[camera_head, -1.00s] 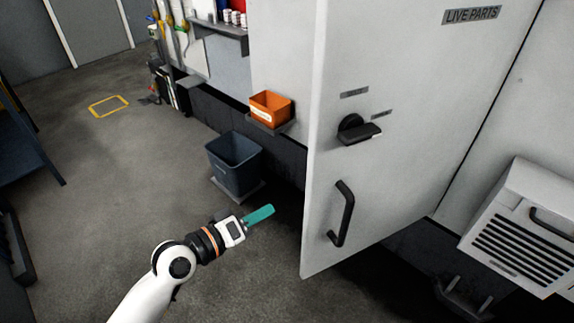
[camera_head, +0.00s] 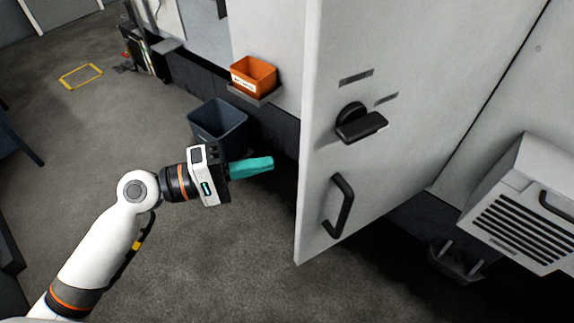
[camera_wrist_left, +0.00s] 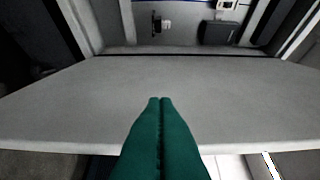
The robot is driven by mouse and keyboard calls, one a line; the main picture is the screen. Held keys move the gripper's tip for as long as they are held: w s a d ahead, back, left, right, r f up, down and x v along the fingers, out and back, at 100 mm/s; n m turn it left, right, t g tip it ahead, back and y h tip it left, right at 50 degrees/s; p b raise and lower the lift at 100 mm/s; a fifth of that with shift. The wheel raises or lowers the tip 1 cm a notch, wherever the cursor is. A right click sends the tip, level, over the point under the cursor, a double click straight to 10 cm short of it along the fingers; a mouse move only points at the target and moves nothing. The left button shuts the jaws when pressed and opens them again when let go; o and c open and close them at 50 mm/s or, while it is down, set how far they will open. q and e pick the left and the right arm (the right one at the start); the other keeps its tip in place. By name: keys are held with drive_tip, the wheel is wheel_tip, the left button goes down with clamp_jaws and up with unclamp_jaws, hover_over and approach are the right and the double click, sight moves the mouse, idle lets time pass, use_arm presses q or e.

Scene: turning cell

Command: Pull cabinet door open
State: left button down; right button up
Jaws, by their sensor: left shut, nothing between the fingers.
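The cabinet door (camera_head: 400,60) is a tall pale grey panel in the head view. It stands ajar, its free edge toward the left. It carries a black rotary latch (camera_head: 358,123) and, below, a black bar handle (camera_head: 340,205). My left gripper (camera_head: 270,162) has teal fingers, shut and empty. It points right at the door's free edge, apparently a little short of it and level between latch and handle. In the left wrist view the shut fingers (camera_wrist_left: 160,100) overlap a wide grey panel; contact cannot be told. My right gripper is not in view.
An orange bin (camera_head: 253,76) sits on a small shelf left of the door. A dark blue bin (camera_head: 217,121) stands on the floor behind my gripper. A louvred grey box (camera_head: 520,205) is at the right. Floor at left is mostly clear.

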use_arm(q)
drive_tip(key=d+p, duration=0.1)
drive_tip(key=s+d+p, duration=0.1)
drive_tip(key=d, duration=0.1)
drive_tip(key=s+d+p, duration=0.1)
drive_tip(key=d, duration=0.1)
drive_tip(key=shift+s+d, duration=0.15)
drive_tip(key=shift+d, duration=0.05)
